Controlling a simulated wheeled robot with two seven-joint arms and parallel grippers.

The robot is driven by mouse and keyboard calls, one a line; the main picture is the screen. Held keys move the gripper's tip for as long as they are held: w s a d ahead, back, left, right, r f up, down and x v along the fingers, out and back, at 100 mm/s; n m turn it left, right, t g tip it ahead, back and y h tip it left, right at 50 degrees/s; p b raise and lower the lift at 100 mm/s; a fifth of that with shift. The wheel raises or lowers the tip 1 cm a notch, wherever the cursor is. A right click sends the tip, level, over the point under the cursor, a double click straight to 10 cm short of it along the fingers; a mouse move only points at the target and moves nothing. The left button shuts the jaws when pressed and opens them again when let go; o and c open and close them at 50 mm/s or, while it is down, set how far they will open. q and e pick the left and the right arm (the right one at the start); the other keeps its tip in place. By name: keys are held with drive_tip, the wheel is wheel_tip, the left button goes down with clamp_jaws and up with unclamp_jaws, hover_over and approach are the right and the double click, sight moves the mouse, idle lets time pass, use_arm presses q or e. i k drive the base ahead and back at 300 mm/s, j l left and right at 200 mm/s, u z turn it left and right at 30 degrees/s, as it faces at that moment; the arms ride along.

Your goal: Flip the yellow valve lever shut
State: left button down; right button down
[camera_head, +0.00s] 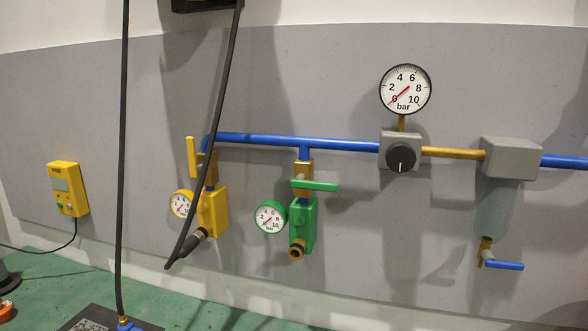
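The yellow valve lever (191,157) stands upright at the left end of the blue pipe, in line with the short vertical drop below the pipe. It sits on a brass-coloured valve body (205,167), above a yellow block (214,212) with a small yellow-rimmed gauge (182,204). A black hose passes in front of the valve body and partly hides it, while the lever shows clear to its left. Neither of my grippers shows in this view, and nothing touches the lever.
The black hose (214,120) hangs from above. Another hose (122,160) hangs farther left. Beside the yellow valve, a green lever (314,186) lies horizontal above a green block (303,227). A grey regulator (400,150) is right of it. A yellow handset (68,190) hangs left.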

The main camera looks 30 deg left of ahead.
sight(195, 170)
drive_tip(key=u, duration=1.65)
